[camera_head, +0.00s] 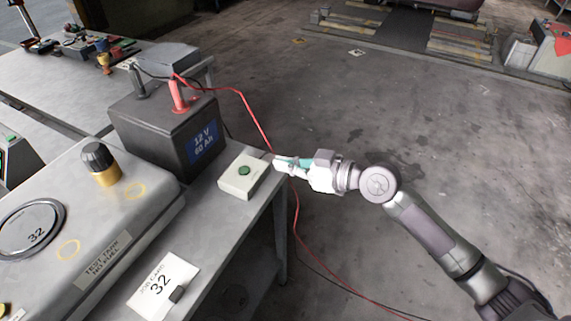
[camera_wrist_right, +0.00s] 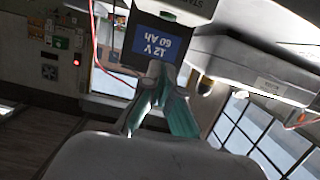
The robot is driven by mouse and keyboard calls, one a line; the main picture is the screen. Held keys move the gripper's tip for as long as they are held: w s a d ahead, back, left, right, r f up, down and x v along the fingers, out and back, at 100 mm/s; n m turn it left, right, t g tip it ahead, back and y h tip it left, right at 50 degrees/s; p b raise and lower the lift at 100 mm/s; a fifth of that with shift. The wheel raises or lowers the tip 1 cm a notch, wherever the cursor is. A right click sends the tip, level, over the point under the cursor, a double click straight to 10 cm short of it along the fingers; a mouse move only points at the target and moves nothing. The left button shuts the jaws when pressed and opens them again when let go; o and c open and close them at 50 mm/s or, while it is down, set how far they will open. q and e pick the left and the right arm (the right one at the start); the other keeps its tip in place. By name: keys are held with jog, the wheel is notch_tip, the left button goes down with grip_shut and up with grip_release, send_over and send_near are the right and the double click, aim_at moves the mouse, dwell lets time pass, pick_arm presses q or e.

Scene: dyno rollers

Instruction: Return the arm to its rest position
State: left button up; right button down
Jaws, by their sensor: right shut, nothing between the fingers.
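My right arm comes in from the lower right in the head view. Its gripper (camera_head: 283,164) is shut and empty, just off the bench's right edge, close to a small pale box with a green button (camera_head: 243,175). I cannot tell whether the fingertips touch the box. In the right wrist view the shut fingers (camera_wrist_right: 157,72) point toward the blue label of a dark battery (camera_wrist_right: 152,45). My left gripper does not show.
The battery (camera_head: 170,125), marked 12 V 60 Ah, stands on the metal bench (camera_head: 228,225). A red cable (camera_head: 245,100) runs from its clamp down past my right gripper. A job card (camera_head: 160,285) lies in front. The floor (camera_head: 420,110) to the right is open.

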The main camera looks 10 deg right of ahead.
dwell(0.6)
jog(key=w+d+f+m+h, duration=0.1)
jog(key=d+f+m+h, duration=0.3)
jog(key=f, duration=0.7)
jog(key=w+d+f+m+h, duration=0.15)
jog(key=d+f, duration=0.35)
jog(key=f, duration=0.7)
jog(key=s+d+f+m+g+h, duration=0.1)
jog(key=s+d+f+h, duration=0.15)
jog(key=s+f, duration=0.4)
jog(key=s+d+f+m+h, duration=0.1)
jog(key=s+d+f, duration=0.2)
jog(key=f, duration=0.7)
jog(key=s+d+f+m+g+h, duration=0.1)
jog(key=s+f+g, duration=0.1)
jog(key=s+f, duration=0.65)
jog(key=s+d+f+g+h, duration=0.15)
jog(key=s+f, duration=0.45)
jog(key=s, duration=0.6)
jog(key=s+a+f+g, duration=0.1)
jog(key=s+f+g, duration=0.1)
jog(key=s, duration=0.8)
jog(key=s+f+g, duration=0.1)
jog(key=s+f, duration=0.2)
jog(key=s, duration=0.6)
jog(key=shift+s+a+f+g+h, duration=0.35)
jog(key=shift+s+a, duration=0.05)
